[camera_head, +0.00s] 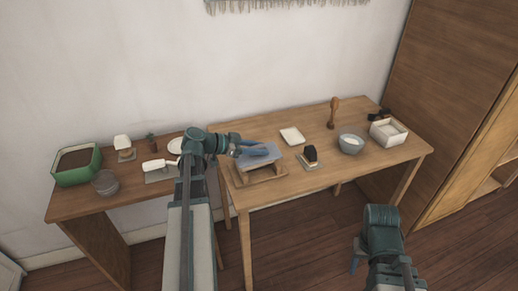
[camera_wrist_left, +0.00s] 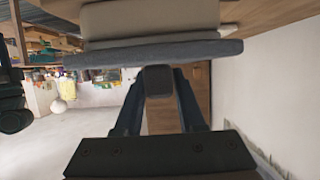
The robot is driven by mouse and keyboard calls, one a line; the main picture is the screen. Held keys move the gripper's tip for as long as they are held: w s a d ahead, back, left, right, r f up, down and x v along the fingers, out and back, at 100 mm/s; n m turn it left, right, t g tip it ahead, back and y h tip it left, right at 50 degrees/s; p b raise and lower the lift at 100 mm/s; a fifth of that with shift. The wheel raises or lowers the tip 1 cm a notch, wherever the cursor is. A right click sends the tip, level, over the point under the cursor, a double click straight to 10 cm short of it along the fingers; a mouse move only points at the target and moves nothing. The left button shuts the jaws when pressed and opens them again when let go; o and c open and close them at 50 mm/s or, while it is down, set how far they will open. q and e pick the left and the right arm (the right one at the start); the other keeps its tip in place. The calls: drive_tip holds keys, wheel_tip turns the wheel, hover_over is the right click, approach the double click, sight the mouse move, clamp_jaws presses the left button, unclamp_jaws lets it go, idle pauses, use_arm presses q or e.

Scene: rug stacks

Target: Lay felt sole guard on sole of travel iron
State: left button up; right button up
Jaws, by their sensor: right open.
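The felt sole guard (camera_head: 270,151) is a blue-grey slab above a wooden stand (camera_head: 262,177) at the near left of the right-hand table. In the left wrist view the felt sole guard (camera_wrist_left: 215,52) lies flat along a pale beige body, seemingly the travel iron (camera_wrist_left: 150,20), with no clear gap between them. My left gripper (camera_head: 262,151) is at the guard. Its fingers (camera_wrist_left: 160,85) close on both sides of a dark grey block on the guard's face. The iron is mostly hidden in the head view. My right gripper (camera_head: 357,256) is open and empty, off the table's front edge.
A dark brush-like block (camera_head: 310,153) on a pad, a white dish (camera_head: 292,136), a bowl (camera_head: 351,143), a wooden stamp-like tool (camera_head: 333,113) and a white box (camera_head: 388,132) stand to the right. The left table holds a green tub (camera_head: 76,165) and a glass bowl (camera_head: 105,183).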

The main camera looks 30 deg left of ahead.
use_arm(q)
drive_tip(key=o, duration=0.3)
drive_tip(key=shift+r, duration=0.15)
drive_tip(key=shift+s+a+r+p, duration=0.1)
drive_tip(key=shift+r+p, duration=0.1)
drive_tip(key=shift+p, duration=0.15)
drive_tip(key=p+v, duration=0.4)
drive_tip(key=v, duration=0.7)
drive_tip(key=shift+s+a, duration=0.2)
drive_tip(key=shift+r, duration=0.1)
